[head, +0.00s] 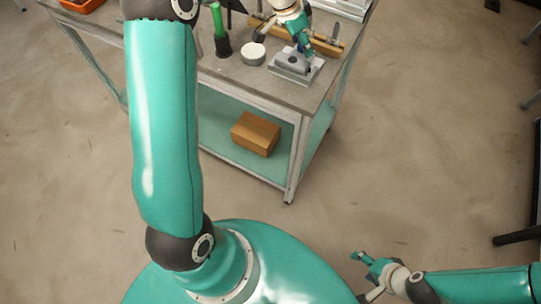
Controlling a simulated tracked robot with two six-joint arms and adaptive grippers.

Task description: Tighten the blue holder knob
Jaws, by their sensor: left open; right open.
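A grey metal holder block (292,64) sits on the near right part of the table top. A small blue part (299,46), which looks like the holder knob, shows just above the block and is partly hidden by my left gripper. My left gripper (286,43) is open over the back of the holder, with one teal finger beside the blue part and the other finger off to the left. I cannot tell whether it touches the knob. My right gripper (362,276) is open and empty, low over the floor and far from the table.
The grey table (225,68) also bears a white round disc (253,53), a green-handled tool (220,38) and a wooden frame bar (325,46) behind the holder. A brown box (256,133) stands on the lower shelf.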

